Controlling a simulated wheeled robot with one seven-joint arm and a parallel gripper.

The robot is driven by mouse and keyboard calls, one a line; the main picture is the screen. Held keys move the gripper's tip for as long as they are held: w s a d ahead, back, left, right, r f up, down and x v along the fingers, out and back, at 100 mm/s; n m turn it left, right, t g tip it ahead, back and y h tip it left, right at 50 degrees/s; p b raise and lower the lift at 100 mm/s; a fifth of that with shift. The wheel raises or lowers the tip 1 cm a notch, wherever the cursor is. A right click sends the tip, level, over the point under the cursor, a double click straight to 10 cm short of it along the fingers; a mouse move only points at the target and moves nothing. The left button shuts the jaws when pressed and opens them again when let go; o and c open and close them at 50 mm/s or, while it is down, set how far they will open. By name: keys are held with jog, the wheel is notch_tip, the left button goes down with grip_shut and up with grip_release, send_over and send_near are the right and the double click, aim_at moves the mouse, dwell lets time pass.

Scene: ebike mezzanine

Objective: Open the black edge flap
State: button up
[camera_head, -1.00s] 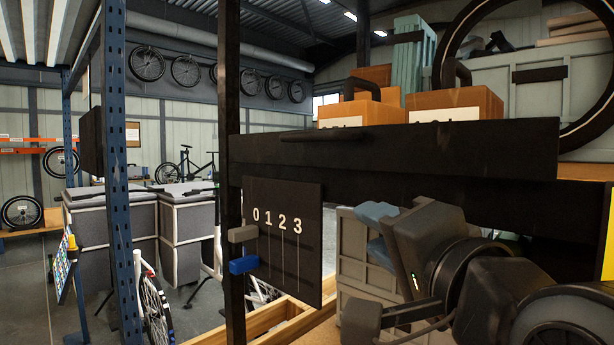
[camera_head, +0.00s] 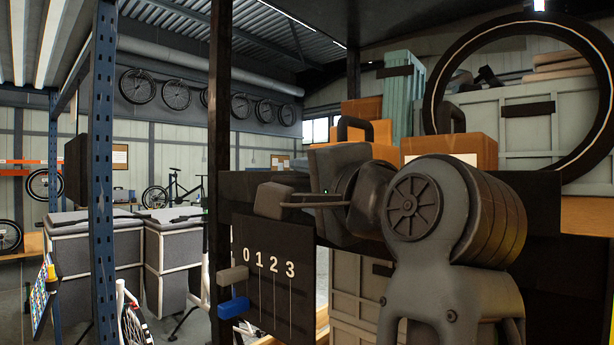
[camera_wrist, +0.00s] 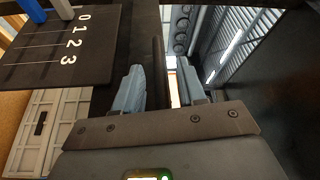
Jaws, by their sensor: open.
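The black edge flap (camera_head: 536,190) runs along the front of the shelf in the head view, and my arm hides much of it. In the wrist view, which is turned sideways, the flap (camera_wrist: 133,40) is a dark band beside the numbered board. A thin dark bar (camera_wrist: 158,62), apparently the flap's handle, lies along it. My gripper (camera_wrist: 158,82) is open, with its blue-grey fingers on either side of the bar. I cannot tell whether they touch it.
A black board (camera_head: 272,268) marked 0 to 3 hangs below the flap, with grey and blue sliders (camera_head: 234,307) at its left. Orange boxes (camera_head: 455,146) and a wheel stand on the shelf. A black post (camera_head: 220,130) and a blue post (camera_head: 102,180) stand left.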

jog(key=shift+w+a, duration=0.2)
jog(key=shift+w, duration=0.15)
jog(key=shift+c, duration=0.4)
grip_shut()
